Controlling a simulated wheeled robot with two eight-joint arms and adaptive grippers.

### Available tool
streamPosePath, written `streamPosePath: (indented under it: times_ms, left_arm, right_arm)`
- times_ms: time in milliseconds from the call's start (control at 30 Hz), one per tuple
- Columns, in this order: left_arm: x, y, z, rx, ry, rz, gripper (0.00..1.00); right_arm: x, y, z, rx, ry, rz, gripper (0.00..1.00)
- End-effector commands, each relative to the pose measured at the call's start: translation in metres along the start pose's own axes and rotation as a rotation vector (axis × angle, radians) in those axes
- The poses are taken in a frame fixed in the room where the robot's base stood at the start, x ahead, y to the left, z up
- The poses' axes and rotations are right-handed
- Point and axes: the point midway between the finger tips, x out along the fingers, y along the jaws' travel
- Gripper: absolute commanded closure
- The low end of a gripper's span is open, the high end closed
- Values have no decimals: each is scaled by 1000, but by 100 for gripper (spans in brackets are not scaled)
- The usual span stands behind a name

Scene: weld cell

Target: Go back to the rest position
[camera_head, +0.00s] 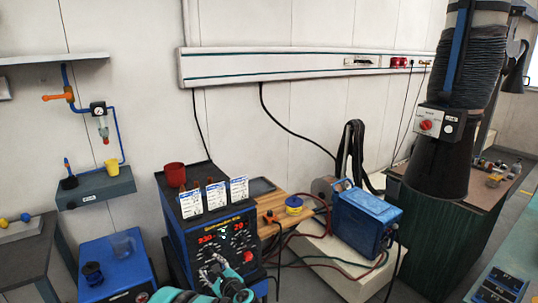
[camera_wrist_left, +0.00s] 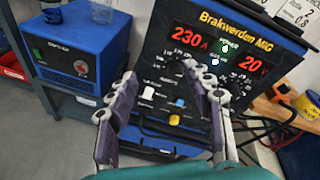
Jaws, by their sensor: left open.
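My left gripper (camera_head: 213,267) is at the bottom middle of the head view, in front of the lower panel of the blue welding machine (camera_head: 205,236). In the left wrist view my left gripper (camera_wrist_left: 163,84) is open, with nothing between its two fingers. The welding machine's dark panel (camera_wrist_left: 190,100) lies behind the fingers, with red readouts 230 and 20 lit. I cannot tell whether a fingertip touches the panel. My right gripper does not show in either view.
A red cup (camera_head: 174,174) and white cards stand on the machine. A blue box unit (camera_head: 118,268) is at its left. A smaller blue unit (camera_head: 366,216) with cables stands to its right. A shelf (camera_head: 50,59) is upper left.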

Motion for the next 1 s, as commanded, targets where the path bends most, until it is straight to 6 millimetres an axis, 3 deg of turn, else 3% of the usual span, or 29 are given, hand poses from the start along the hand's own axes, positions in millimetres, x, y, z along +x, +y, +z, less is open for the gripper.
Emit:
streamPosePath:
  times_ms: [33,200,500,733,900,1000]
  left_arm:
    - [-8,3,18,-90,33,27,49]
    - [-42,21,63,-433,145,135,49]
    - [-132,73,112,-1037,295,376,49]
    - [-213,118,120,-1493,369,604,49]
    - [-268,148,111,-1792,398,781,49]
    - [-291,159,104,-1917,405,865,49]
  right_arm:
    - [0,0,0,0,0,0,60]
    - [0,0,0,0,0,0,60]
    - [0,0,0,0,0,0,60]
    - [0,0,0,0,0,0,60]
    - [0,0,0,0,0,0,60]
    - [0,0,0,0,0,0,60]
